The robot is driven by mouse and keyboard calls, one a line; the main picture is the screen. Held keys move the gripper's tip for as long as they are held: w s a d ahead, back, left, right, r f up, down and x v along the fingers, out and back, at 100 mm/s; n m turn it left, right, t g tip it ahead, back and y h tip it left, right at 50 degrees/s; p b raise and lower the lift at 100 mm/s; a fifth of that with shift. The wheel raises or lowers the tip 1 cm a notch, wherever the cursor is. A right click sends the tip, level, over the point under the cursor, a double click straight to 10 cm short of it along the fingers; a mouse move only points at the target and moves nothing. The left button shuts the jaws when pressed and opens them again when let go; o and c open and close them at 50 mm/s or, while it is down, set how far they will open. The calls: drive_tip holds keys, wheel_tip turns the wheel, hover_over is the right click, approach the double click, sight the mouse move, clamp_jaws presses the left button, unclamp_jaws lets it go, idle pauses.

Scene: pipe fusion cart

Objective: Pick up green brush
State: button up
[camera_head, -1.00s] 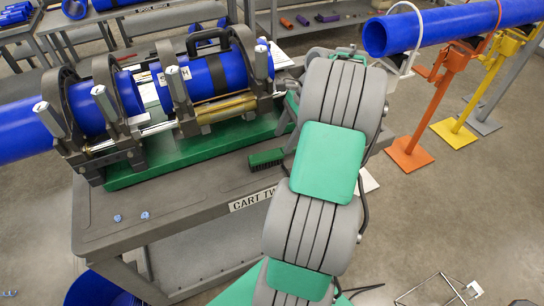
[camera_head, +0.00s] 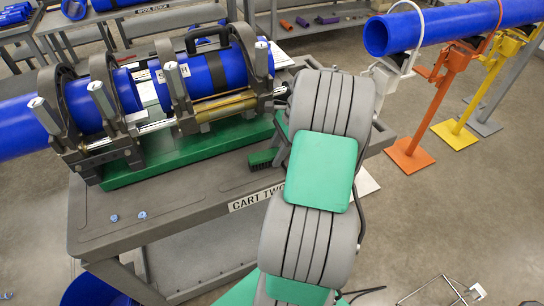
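The green brush (camera_head: 262,159) lies on the grey cart top, near the cart's front edge above the "CART TWO" label. Its dark bristles show along its lower side, and its right end is close to my arm in the picture. My grey and green arm reaches up across the right part of the cart. My gripper is hidden behind the arm, so I cannot see its fingers or whether it touches anything.
The grey cart (camera_head: 150,205) carries a pipe fusion machine (camera_head: 160,120) with blue pipe on a green base, left of the brush. Two small blue bits (camera_head: 142,215) lie at front left. A blue pipe (camera_head: 440,25) rests on orange and yellow stands (camera_head: 410,160) at right.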

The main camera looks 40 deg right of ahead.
clamp_jaws()
idle(0.3)
drive_tip(key=shift+r, duration=0.6)
drive_tip(key=s+d+r+p, duration=0.5)
drive_tip(key=s+d+r, duration=0.3)
drive_tip(key=s+r, duration=0.3)
drive_tip(key=shift+s+d+r, duration=0.15)
drive_tip(key=shift+s+r, duration=0.05)
drive_tip(key=shift+r, duration=0.25)
